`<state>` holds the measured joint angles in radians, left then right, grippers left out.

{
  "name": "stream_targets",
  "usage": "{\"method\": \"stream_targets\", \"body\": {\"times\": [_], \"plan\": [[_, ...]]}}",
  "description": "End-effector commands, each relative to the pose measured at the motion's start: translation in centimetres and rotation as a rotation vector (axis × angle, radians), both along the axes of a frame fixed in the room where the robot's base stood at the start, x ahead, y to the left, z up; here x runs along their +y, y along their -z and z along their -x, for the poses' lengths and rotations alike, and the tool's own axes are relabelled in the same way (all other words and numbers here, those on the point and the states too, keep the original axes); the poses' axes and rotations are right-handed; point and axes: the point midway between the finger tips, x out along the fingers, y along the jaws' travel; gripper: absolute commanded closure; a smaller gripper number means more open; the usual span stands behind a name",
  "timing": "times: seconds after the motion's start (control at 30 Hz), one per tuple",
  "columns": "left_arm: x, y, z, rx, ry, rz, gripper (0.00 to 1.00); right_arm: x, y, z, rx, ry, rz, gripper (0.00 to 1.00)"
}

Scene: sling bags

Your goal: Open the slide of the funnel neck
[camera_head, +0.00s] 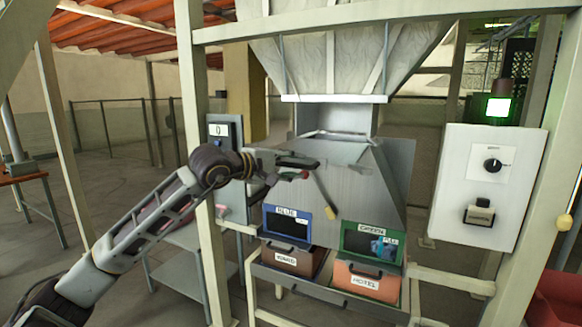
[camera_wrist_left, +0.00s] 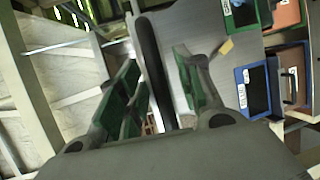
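The grey funnel neck (camera_head: 338,118) hangs below the big hopper in the head view. A thin rod-like edge (camera_head: 338,134) crosses it, perhaps part of the slide; I cannot tell how far the slide is out. My left gripper (camera_head: 306,168) is in front of the sloped metal chute, left of and below the neck. In the left wrist view my left gripper (camera_wrist_left: 160,65) has its two green-padded fingers apart. A dark bar (camera_wrist_left: 152,60) shows between them; contact with the fingers is not clear. My right gripper is not in view.
A blue-framed bin (camera_head: 287,222) and a green-framed bin (camera_head: 372,240) sit below the chute. A yellow-tipped piece (camera_head: 327,200) hangs before the chute. A white control box (camera_head: 488,185) with a green lamp (camera_head: 498,107) stands right. Frame posts (camera_head: 193,110) flank the hopper.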

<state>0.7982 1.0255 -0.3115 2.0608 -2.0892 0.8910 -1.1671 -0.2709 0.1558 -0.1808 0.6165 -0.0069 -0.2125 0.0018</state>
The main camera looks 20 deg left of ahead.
Motion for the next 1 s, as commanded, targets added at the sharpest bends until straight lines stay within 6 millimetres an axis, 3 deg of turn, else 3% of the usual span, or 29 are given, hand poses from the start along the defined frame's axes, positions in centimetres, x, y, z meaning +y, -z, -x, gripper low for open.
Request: {"method": "stream_targets", "body": {"times": [0.07,0.37,1.0], "plan": [[0.0,0.0,0.0,0.0,0.0,0.0,0.65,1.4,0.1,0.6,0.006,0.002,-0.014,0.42],[0.4,-0.1,0.7,-0.001,-0.001,0.0,0.65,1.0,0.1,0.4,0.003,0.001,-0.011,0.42],[2.2,-0.8,4.4,0.0,-0.003,-0.001,0.65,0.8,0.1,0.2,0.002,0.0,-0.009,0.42]]}}
